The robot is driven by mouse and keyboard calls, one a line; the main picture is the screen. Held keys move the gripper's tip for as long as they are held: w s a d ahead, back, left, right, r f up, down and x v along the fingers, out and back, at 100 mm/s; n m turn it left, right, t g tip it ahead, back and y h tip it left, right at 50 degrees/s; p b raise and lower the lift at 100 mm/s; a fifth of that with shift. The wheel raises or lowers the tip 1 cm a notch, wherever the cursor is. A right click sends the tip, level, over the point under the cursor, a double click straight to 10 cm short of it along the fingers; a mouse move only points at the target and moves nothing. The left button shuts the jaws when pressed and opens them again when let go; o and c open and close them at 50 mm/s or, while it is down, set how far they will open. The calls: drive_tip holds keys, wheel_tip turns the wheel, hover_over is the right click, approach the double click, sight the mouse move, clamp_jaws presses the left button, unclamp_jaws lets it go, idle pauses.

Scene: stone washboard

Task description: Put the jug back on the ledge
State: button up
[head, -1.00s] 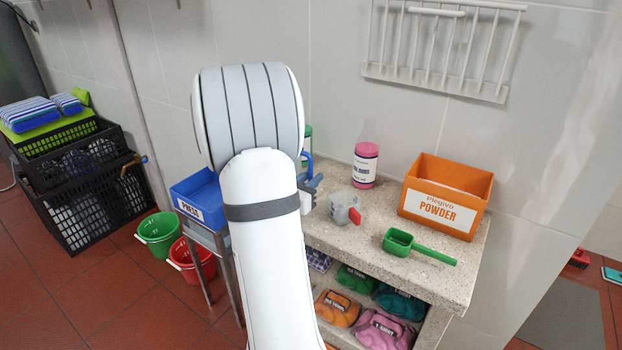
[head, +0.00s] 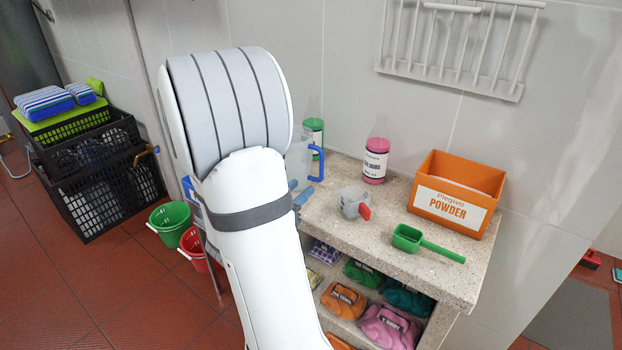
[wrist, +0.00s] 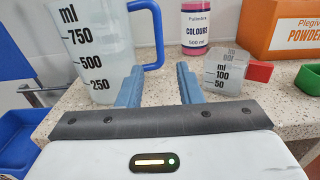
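The jug (head: 299,160) is a clear measuring jug with a blue handle and black ml marks. It stands upright on the stone ledge (head: 335,230), near its back left, partly hidden by my arm in the head view. In the wrist view the jug (wrist: 97,55) is at the left, its handle toward the right. The fingers barely show in the head view.
A small measuring cup with a red handle (head: 353,203), a pink bottle (head: 375,160), a green scoop (head: 408,238) and an orange powder box (head: 457,190) stand on the stone top. Cloth bundles lie on the shelf below.

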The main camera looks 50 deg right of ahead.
drive_tip(key=s+a+f+m+g+y, duration=0.3)
drive_tip(key=s+a+m+g+y, duration=0.2)
drive_tip(key=s+a+m+y, duration=0.5)
drive_tip(key=w+a+m+t+y, duration=0.2)
drive_tip(key=a+m+y, duration=0.2)
drive_tip(key=a, duration=0.6)
drive_tip(key=w+a+r+m+t+y, duration=0.1)
drive_tip(key=w+a+m+t+y, duration=0.1)
drive_tip(key=a, duration=0.9)
drive_tip(key=m+t+y, duration=0.1)
drive_tip(key=m+y, duration=0.1)
drive_tip(key=m, duration=0.1)
drive_tip(key=shift+a+r, duration=0.2)
drive_tip(key=shift+a, duration=0.05)
